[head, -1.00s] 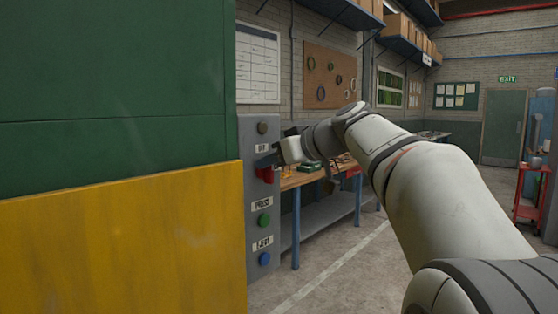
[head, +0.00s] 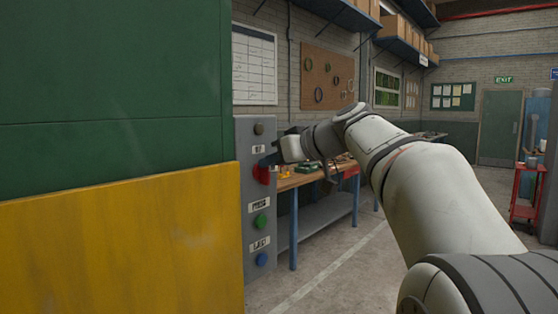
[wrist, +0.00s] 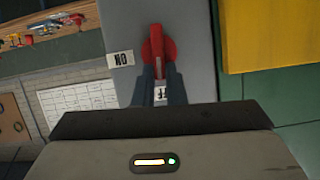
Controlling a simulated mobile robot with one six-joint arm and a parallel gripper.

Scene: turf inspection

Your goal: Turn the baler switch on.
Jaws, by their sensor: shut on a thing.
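The baler switch is a red rotary handle on a round red base (head: 262,174), mounted on the grey control panel (head: 243,215) in the head view. It also shows in the wrist view (wrist: 157,42). My gripper (head: 270,160) reaches it from the right. In the wrist view my gripper's dark fingers (wrist: 159,74) are shut on the red handle, one on each side. A white ON label (wrist: 120,58) is left of the handle. An OFF label (wrist: 160,92) shows between the fingers, in line with the handle. The fingers hide part of the handle.
The panel also has a dark round knob (head: 258,129), a green button (head: 260,221) and a blue button (head: 261,259). The green and yellow machine body (head: 115,240) stands close on the left. A workbench (head: 312,178) with items stands behind my gripper. Open floor lies right of the panel.

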